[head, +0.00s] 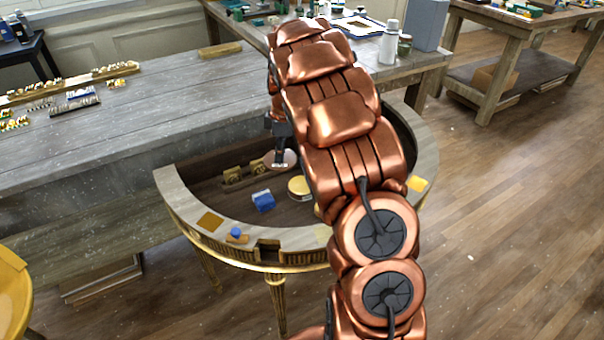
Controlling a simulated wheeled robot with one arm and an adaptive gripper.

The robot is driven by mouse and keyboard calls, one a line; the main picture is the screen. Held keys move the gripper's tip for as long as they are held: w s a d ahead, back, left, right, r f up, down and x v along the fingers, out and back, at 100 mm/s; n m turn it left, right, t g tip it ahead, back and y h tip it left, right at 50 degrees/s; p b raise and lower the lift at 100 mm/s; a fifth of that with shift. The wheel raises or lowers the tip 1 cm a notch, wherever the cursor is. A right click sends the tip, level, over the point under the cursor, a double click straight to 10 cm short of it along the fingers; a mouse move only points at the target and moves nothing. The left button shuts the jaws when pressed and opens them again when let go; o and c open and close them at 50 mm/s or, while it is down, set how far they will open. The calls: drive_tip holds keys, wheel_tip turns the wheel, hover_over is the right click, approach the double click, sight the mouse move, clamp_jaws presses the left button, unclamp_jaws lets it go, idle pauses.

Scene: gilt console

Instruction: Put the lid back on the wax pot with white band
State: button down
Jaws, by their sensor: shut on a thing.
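My gripper (280,160) reaches down over the recessed top of the half-round gilt console (188,200), left of my copper arm. It is shut on a thin brownish disc with a pale edge (291,157), which looks like the lid. A round pot with a yellow top and a pale band around its side (299,186) stands on the console floor, just in front and to the right of the disc. It appears to be the wax pot. My arm passes close to its right side. The gap between disc and console floor cannot be judged.
A blue box (263,200) stands left of the pot. Gilt ornaments (233,176) lie behind it. A small blue block (236,232) and a tan square (210,222) lie on the console's rim. A grey wooden bench (150,120) adjoins at left.

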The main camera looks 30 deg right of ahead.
drive_tip(key=s+d+f+n+b, duration=0.1)
drive_tip(key=d+f+n+b, duration=0.4)
drive_tip(key=d, duration=0.1)
hover_over(301, 185)
drive_tip(key=shift+n+g, duration=0.4)
drive_tip(key=shift+s+d+f, duration=0.1)
drive_tip(key=shift+d+f, duration=0.05)
drive_tip(key=shift+f, duration=2.05)
drive_tip(key=shift+f+b, duration=0.7)
drive_tip(key=shift+f, duration=0.45)
drive_tip(key=shift+b, duration=0.8)
drive_tip(key=shift+f+b, duration=0.2)
drive_tip(key=shift+b, duration=0.6)
idle(0.4)
drive_tip(key=c, duration=0.9)
unclamp_jaws()
